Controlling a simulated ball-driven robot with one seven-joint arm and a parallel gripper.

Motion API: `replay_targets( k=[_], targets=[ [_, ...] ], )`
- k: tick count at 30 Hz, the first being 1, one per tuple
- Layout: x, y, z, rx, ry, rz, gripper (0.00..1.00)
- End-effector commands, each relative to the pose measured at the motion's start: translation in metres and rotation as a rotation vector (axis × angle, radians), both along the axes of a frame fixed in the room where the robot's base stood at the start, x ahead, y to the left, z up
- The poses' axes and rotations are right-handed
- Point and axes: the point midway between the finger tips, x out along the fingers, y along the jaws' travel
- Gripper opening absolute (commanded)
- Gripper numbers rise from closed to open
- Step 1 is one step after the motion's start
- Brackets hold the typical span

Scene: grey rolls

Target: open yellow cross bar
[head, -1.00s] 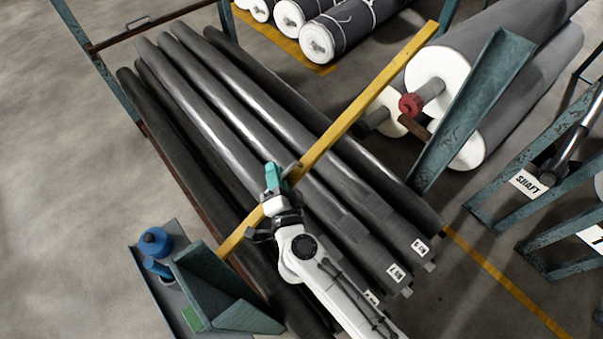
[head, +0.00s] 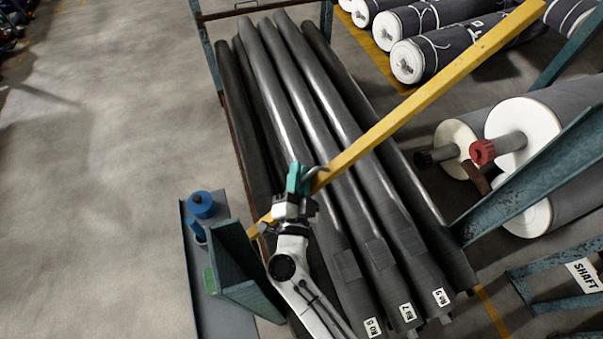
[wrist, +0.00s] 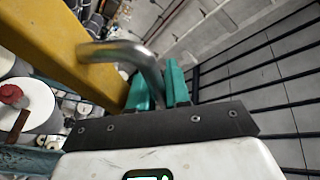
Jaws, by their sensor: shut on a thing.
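The yellow cross bar (head: 430,95) runs diagonally across the grey rolls (head: 345,125), from the teal post at lower left to the upper right. It looks wider toward its upper right end. A bent metal handle (head: 319,171) sticks out from it. My gripper (head: 297,178) is shut on this handle near the bar's lower left part. In the wrist view, the teal fingers (wrist: 158,90) close around the handle (wrist: 135,52), with the yellow bar (wrist: 55,45) to the left. The bar's lower left end is partly hidden behind my gripper and arm.
A teal rack post with a plate (head: 240,270) stands close left of my arm, with a blue knob (head: 201,205) beside it. Another teal post (head: 535,175) and large rolls with white ends (head: 522,128) are at right. Open floor (head: 110,170) lies to the left.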

Motion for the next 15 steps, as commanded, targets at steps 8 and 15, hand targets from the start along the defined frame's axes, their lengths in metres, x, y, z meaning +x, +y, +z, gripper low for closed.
replay_targets(
  k=[8, 15],
  targets=[
    [-0.0007, 0.0026, 0.0, 0.0, 0.0, 0.007, 0.23],
    [-0.0004, 0.002, 0.0, 0.0, 0.0, 0.006, 0.23]
  ],
)
